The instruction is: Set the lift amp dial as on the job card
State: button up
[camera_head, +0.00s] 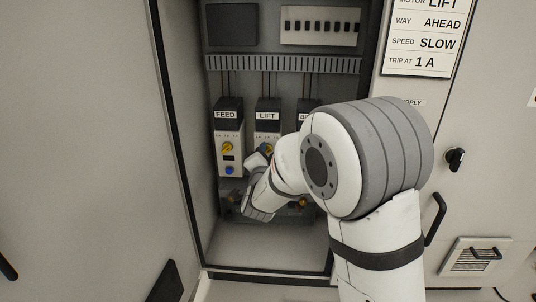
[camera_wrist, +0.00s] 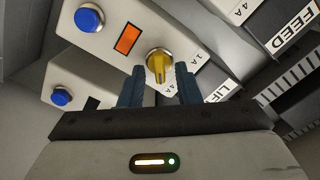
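The job card (camera_head: 425,35) reads motor LIFT, way AHEAD, speed SLOW, trip at 1 A. The lift unit (camera_head: 267,118) is the middle one in the cabinet, its lower part hidden by my arm. In the wrist view its yellow dial (camera_wrist: 158,64) lies just beyond and between my fingertips, its ridge pointing down in the picture. My gripper (camera_wrist: 159,73) is open, with gaps on both sides of the dial's ridge.
The feed unit (camera_head: 229,140) stands left of the lift unit, with its own yellow dial and blue button. A third unit (camera_head: 309,108), its label partly hidden, stands to the right. The cabinet's left wall (camera_head: 200,180) is close. The cabinet floor is clear.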

grip_shut()
jog(key=shift+n+b, duration=0.3)
jog(key=n+b, duration=0.2)
jog(key=n, duration=0.1)
jog(key=shift+f+n+b, duration=0.1)
jog(key=shift+n+b, duration=0.2)
jog(key=n+b, duration=0.1)
jog(key=n, duration=0.3)
jog(key=shift+a, duration=0.15)
jog(key=n, duration=0.3)
jog(key=n+p, duration=0.1)
jog(key=n, duration=0.7)
jog(key=shift+a+p, duration=0.25)
jog(key=shift+p, duration=0.15)
jog(key=shift+n, duration=0.4)
jog(key=shift+o, duration=0.4)
grip_release()
